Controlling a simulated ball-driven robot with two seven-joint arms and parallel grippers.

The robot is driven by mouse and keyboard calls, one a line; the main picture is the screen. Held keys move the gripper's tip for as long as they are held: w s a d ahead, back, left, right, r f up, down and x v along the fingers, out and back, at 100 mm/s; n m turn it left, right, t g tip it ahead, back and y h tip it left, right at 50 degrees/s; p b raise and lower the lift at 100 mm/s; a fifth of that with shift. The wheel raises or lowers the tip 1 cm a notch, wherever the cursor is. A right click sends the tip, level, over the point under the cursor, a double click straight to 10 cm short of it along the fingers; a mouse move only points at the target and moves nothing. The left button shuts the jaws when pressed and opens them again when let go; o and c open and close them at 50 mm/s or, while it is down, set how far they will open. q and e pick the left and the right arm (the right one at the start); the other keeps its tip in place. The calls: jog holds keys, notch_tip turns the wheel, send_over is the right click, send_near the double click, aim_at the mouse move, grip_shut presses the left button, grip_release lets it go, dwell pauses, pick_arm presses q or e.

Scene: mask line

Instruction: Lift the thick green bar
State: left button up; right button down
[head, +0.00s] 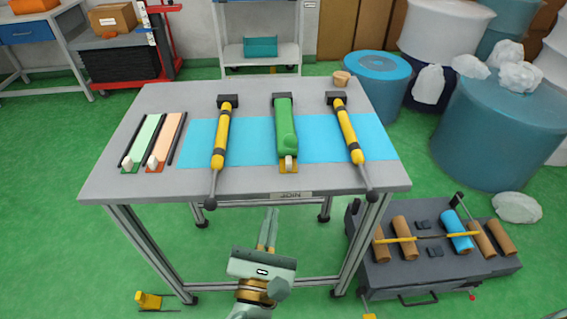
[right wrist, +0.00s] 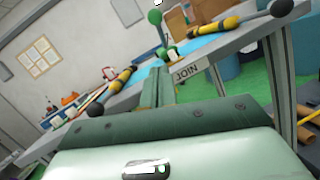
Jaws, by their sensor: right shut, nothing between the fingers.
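The thick green bar (head: 285,125) lies on the blue strip in the middle of the table, its far end at a black block and its near end by a small white-and-orange piece (head: 289,165). A green round-ended part (right wrist: 155,18) beyond my fingers in the right wrist view seems to belong to it. My right gripper (head: 268,213) is in front of the table's near edge, apart from the bar. Its fingers are together and empty; they also show in the right wrist view (right wrist: 157,88). My left gripper is out of view.
Yellow-and-black bars lie left (head: 220,140) and right (head: 348,136) of the green bar, their ball ends near the front edge. Pale green and orange strips (head: 152,140) lie at the left. A JOIN label (head: 291,195) marks the front edge. A low grey cart (head: 435,260) stands right.

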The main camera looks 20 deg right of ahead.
jog(key=x, duration=0.7)
jog(key=shift+w+d+b, duration=0.15)
jog(key=shift+b, duration=0.15)
jog(key=r, duration=0.1)
jog(key=w+d+r, duration=0.1)
jog(key=shift+w+d+r, duration=0.3)
jog(key=shift+w+r, duration=0.05)
jog(key=shift+r, duration=0.05)
jog(key=shift+w+d+r, duration=0.2)
jog(key=shift+d+r, duration=0.05)
jog(key=shift+r, duration=0.15)
jog(key=shift+p, duration=0.3)
